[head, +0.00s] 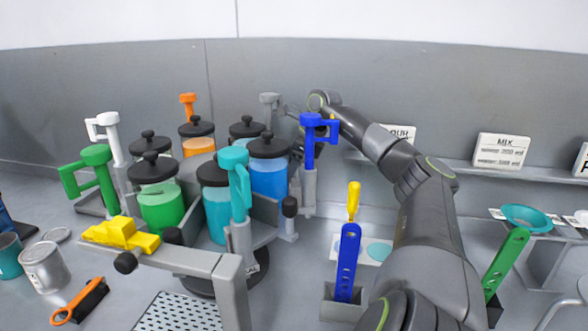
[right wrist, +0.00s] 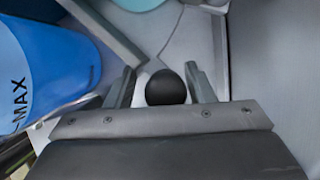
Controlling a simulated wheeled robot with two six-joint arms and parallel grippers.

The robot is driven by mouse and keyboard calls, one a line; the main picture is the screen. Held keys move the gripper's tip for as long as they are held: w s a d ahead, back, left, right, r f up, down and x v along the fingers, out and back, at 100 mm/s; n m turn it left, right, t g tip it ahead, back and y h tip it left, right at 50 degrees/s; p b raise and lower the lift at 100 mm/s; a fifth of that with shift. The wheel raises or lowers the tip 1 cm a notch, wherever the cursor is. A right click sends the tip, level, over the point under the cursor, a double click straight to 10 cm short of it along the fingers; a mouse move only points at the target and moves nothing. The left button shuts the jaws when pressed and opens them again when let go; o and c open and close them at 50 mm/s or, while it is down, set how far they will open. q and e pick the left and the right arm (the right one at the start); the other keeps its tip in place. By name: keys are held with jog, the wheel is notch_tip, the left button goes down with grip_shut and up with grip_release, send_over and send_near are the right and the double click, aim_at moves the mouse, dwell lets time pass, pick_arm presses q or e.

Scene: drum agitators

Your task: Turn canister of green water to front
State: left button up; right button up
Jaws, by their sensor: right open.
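The canister of green water (head: 162,208) has a black lid and stands at the left front of a grey rotary rack (head: 262,207). A cyan canister (head: 217,210) stands to its right, and a blue canister (head: 269,178) behind that at the right. My right gripper (head: 293,112) is at the rack's far right side, partly hidden behind the blue-handled post. In the right wrist view its open fingers (right wrist: 162,90) stand on either side of a black ball knob (right wrist: 165,87), with gaps visible. The blue canister (right wrist: 50,65) is close at the left there. My left gripper is not in view.
Posts with green (head: 96,160), white, orange, grey, cyan (head: 236,178) and blue (head: 311,140) handles ring the rack. Black knobs (head: 289,206) stick out around it. A yellow block (head: 122,235) lies on a grey stand at the left front. Cans stand at far left.

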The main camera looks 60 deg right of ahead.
jog(key=p+v, duration=0.1)
jog(key=v, duration=1.6)
jog(key=shift+s+r, duration=0.1)
jog(key=shift+c, duration=0.2)
